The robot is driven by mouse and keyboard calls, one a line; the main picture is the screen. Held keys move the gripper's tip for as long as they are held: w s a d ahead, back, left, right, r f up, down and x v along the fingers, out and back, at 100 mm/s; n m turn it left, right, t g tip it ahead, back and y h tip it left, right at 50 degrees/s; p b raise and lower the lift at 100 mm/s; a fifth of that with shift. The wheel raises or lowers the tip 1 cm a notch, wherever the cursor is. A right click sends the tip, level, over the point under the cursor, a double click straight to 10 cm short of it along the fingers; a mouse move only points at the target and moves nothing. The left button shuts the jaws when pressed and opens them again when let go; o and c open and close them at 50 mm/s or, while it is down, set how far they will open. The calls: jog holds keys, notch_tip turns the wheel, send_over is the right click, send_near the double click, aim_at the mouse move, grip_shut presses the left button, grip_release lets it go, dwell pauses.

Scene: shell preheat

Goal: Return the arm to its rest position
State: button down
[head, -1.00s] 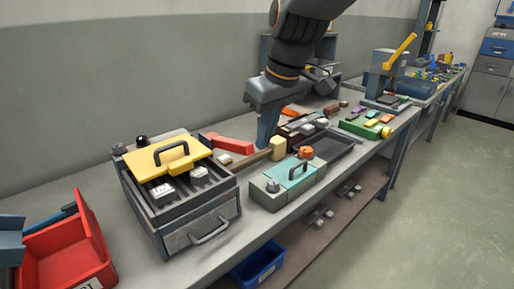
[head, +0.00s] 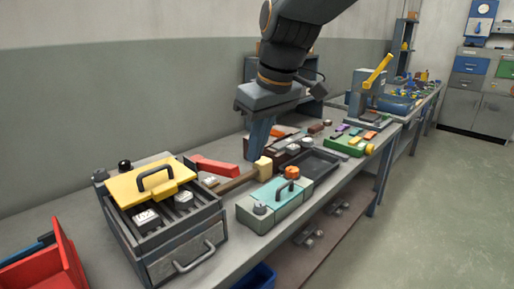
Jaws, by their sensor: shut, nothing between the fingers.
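My gripper (head: 259,150) hangs from my dark arm over the workbench (head: 229,220), near the middle of the view. Its fingers point down and look closed together, with nothing seen between them. The fingertips are close to a wooden-handled tool with a pale yellow block end (head: 263,166); I cannot tell whether they touch it. The grey preheater box (head: 172,232) stands left of the gripper, with a yellow lid (head: 150,183) with a black handle lying over part of its top. Small white labelled blocks (head: 183,200) sit in its slots.
A black tray (head: 308,163) and a green board (head: 345,146) lie to the right. A press with a yellow lever (head: 377,72) stands beyond. A red bin (head: 48,268) is at lower left.

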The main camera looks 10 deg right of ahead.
jog(key=s+d+f+m+g+h, duration=0.1)
jog(key=s+d+f+m, duration=0.3)
jog(key=d+f, duration=0.3)
jog(key=s+d+f+m+g+h, duration=0.1)
jog(key=s+d+f+m, duration=0.3)
jog(key=f, duration=1)
jog(key=s+d, duration=0.3)
jog(key=c, duration=2.5)
grip_release()
